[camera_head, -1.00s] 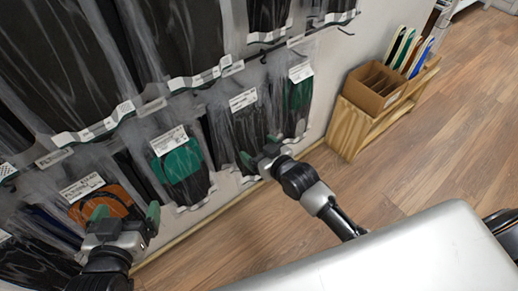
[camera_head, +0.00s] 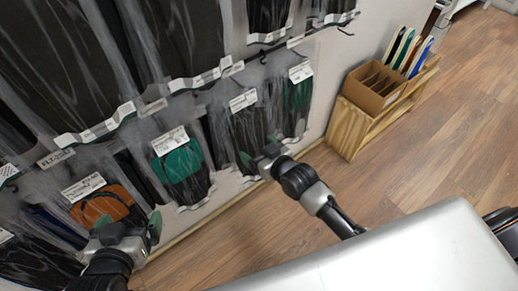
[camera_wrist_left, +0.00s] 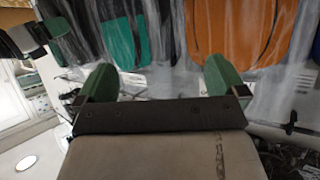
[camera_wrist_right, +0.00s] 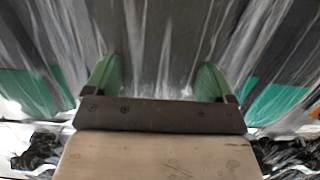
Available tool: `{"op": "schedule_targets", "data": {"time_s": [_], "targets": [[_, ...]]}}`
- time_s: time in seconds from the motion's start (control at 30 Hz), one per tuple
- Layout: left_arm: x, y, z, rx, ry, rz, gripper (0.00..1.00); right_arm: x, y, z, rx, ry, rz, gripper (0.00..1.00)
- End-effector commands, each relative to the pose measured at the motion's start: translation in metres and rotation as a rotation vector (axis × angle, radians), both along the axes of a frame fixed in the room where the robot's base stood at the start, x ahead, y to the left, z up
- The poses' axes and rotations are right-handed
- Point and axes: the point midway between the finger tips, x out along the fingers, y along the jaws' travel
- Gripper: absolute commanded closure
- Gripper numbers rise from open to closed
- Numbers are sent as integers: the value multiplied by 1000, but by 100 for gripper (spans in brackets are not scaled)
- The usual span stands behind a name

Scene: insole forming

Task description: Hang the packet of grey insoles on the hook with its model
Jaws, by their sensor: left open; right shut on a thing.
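A clear packet of dark grey insoles (camera_head: 249,128) with a white label is at the wall, in the lower row. My right gripper (camera_head: 261,152) is shut on its lower part. In the right wrist view the grey packet (camera_wrist_right: 160,40) fills the space beyond the fingers (camera_wrist_right: 158,80). Whether its top is on a hook cannot be told. My left gripper (camera_head: 129,225) is open and empty, in front of a packet of orange insoles (camera_head: 108,203). In the left wrist view its fingers (camera_wrist_left: 161,80) stand apart, with the orange packet (camera_wrist_left: 240,40) beyond.
A packet with green-heeled insoles (camera_head: 183,165) hangs between my grippers. A green and dark packet (camera_head: 298,98) hangs right of the grey one. Large dark packets (camera_head: 165,35) hang above. A wooden stand (camera_head: 350,127) with a cardboard box (camera_head: 375,88) is at the right. Floor there is clear.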

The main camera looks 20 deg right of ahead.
Motion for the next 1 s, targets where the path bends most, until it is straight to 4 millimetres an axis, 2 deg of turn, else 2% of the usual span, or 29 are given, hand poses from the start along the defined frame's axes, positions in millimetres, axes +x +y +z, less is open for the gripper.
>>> {"op": "schedule_targets", "data": {"time_s": [0.03,0.07,0.13,0.17,0.47,0.57,0.77,1.0], "targets": [[0,0,0,0,-1,0,0,0,0,0,0,-1,0,41],[0,0,1,1,-2,0,0,0,0,0,0,-1,0,12],[1,0,1,0,-4,0,0,0,0,0,0,-1,0,2],[1,0,1,0,-5,0,0,0,0,0,0,-1,0,0],[2,1,3,3,-2,0,0,-3,-1,1,0,0,0,0],[-5,5,-2,25,64,4,0,-11,-4,4,-1,1,0,0],[-29,15,-21,69,274,20,0,-36,-13,13,-1,3,0,0],[-67,28,-39,124,541,40,0,-71,-26,23,-1,3,1,0]]}}
